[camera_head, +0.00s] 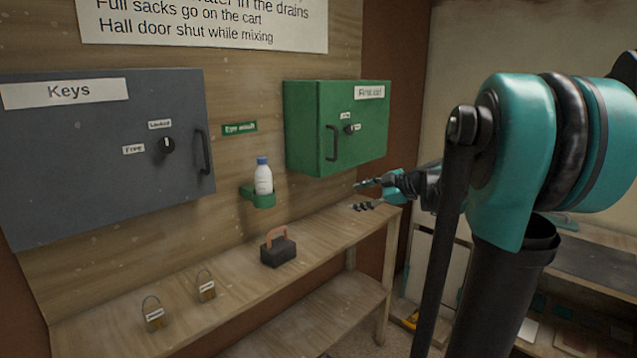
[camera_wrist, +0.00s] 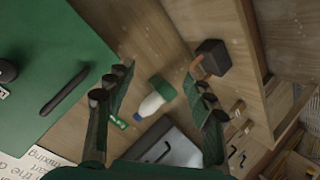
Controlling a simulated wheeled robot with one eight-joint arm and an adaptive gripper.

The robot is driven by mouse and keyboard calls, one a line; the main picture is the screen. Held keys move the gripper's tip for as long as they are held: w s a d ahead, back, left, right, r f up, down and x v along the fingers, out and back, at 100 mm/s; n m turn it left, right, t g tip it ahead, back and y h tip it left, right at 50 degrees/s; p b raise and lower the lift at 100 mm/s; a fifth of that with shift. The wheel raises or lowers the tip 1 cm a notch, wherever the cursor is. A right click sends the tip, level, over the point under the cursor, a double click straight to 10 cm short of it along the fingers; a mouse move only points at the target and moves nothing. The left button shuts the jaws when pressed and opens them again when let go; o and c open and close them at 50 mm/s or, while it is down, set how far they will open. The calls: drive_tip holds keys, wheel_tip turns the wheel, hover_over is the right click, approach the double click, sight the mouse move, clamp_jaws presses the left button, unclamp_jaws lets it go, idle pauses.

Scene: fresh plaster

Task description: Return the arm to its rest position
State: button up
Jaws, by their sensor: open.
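My gripper (camera_head: 362,195) is open and empty, held out in front of the green first aid cabinet's lower right corner, above the right part of the wooden shelf (camera_head: 330,232). My teal and black arm fills the right of the head view. In the wrist view, the two dark fingers of my gripper (camera_wrist: 160,80) stand apart with nothing held between them. The white bottle with the blue cap (camera_wrist: 151,105) and its green holder show beyond the gap.
The green cabinet (camera_head: 310,128) and grey key cabinet (camera_head: 90,165) are shut. A bottle (camera_head: 263,180) sits in a green wall holder (camera_head: 262,201). A black block with an orange handle (camera_head: 278,250) and two padlocks (camera_head: 154,320) (camera_head: 206,291) stand on the shelf.

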drive_tip(key=s+f+m+g+h, duration=0.35)
drive_tip(key=s+f+m, duration=0.55)
drive_tip(key=s+f, duration=0.55)
drive_tip(key=s+d+f+m+h, duration=0.2)
drive_tip(key=s+f+m+h, duration=0.1)
drive_tip(key=s+f, duration=0.3)
drive_tip(key=s+d+f+m+h, duration=0.3)
drive_tip(key=s+f+m, duration=0.3)
drive_tip(key=s, duration=0.2)
drive_tip(key=shift+d, duration=0.35)
drive_tip(key=shift+g, duration=0.25)
